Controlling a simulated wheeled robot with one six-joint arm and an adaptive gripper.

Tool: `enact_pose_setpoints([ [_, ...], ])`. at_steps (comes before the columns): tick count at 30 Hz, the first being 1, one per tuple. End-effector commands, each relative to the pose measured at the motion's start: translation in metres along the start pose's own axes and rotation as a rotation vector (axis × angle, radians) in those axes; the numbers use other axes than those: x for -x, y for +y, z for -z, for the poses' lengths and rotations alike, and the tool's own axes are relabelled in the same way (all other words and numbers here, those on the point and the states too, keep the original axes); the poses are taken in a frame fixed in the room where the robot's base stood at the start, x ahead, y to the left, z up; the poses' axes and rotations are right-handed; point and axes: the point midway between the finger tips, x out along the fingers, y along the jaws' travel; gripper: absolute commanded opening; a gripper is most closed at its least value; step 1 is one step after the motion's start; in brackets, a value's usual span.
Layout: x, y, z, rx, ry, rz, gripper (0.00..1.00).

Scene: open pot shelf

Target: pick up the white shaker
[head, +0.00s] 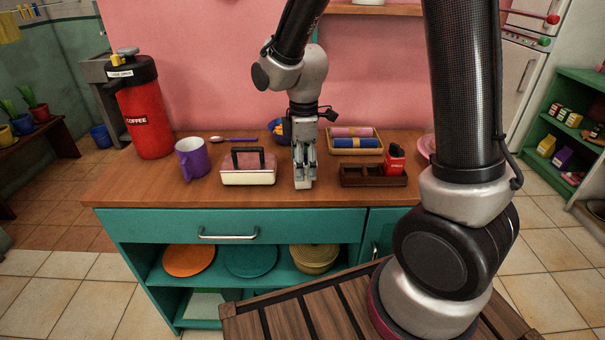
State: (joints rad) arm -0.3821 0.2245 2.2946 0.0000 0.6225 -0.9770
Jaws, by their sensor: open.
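I cannot clearly make out a white shaker in the head view. Pale grey-white shapes show at my gripper's fingers, and I cannot tell whether any of them is the shaker. My gripper (303,182) points down, low over the front middle of the wooden counter (230,198). It is open, with its fingers seen nearly edge on. It hides the counter directly behind it. It stands between a cream box with a dark handle (248,177) and a dark wooden tray (362,181).
A purple mug (192,160) and a red coffee dispenser (148,115) stand to the left. A red container (394,161) stands in the dark tray. Behind it is a tray with rolled cloths (356,141). A blue bowl (277,131) is partly hidden behind my arm.

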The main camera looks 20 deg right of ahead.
Motion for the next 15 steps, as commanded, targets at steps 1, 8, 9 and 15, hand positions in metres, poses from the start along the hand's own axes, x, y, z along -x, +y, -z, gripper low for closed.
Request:
enact_pose_setpoints([
  [1,-0.008,0.001,0.0,-0.001,-0.002,0.003,0.64],
  [8,-0.041,0.005,0.002,-0.002,-0.002,0.003,0.64],
  [9,-0.043,0.005,0.002,-0.002,-0.001,0.002,0.64],
  [15,-0.045,0.006,0.002,-0.002,0.0,0.0,0.64],
])
